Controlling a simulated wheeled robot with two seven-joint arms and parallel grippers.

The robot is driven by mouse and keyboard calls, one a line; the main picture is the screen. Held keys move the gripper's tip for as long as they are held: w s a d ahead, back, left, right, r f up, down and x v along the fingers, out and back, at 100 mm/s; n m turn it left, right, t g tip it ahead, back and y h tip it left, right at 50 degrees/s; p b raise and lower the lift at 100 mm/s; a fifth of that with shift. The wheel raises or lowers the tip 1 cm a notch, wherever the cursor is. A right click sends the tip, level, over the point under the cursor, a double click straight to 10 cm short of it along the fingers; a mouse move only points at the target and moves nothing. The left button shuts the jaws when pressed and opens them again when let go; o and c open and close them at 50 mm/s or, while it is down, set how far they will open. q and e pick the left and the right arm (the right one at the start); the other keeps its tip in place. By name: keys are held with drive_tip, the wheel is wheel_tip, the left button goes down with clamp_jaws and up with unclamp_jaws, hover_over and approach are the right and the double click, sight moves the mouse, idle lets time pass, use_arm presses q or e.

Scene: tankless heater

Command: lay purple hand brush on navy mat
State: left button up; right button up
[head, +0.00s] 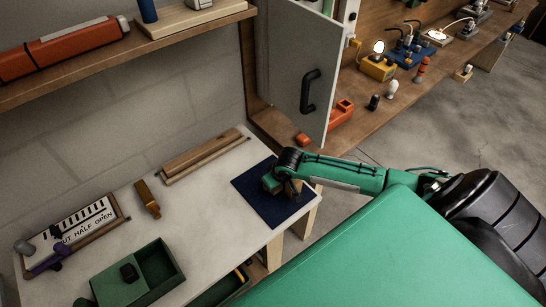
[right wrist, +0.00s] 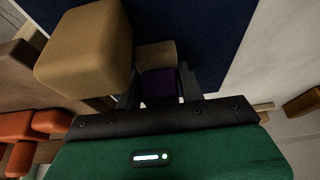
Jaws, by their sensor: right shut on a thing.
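The navy mat (head: 260,202) lies on the right end of the pale worktop. It also shows behind the gripper in the right wrist view (right wrist: 205,28). My right gripper (head: 279,187) is over the mat in the head view. In the right wrist view its fingers (right wrist: 158,88) are shut on a dark purple piece, which I take as the purple hand brush (right wrist: 158,84). A tan block (right wrist: 156,56) shows just beyond it, and a larger tan block (right wrist: 85,50) stands at upper left. In the head view the gripper hides the brush. My left gripper is out of view.
A green divided tray (head: 155,270), an amber bottle-like item (head: 148,198), wooden strips (head: 203,155) and a framed sign (head: 85,222) lie on the worktop. A purple item (head: 45,264) lies by the sign. A grey door (head: 300,60) stands behind the mat. The worktop's middle is clear.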

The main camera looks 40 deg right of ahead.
drive_tip(key=shift+f, duration=0.2)
drive_tip(key=o, duration=1.2)
drive_tip(key=shift+o, duration=0.2)
drive_tip(key=shift+r, duration=0.15)
drive_tip(key=b+v, duration=0.2)
drive_tip(key=v, duration=1.1)
drive_tip(key=shift+r, duration=0.25)
drive_tip(key=shift+s, duration=0.1)
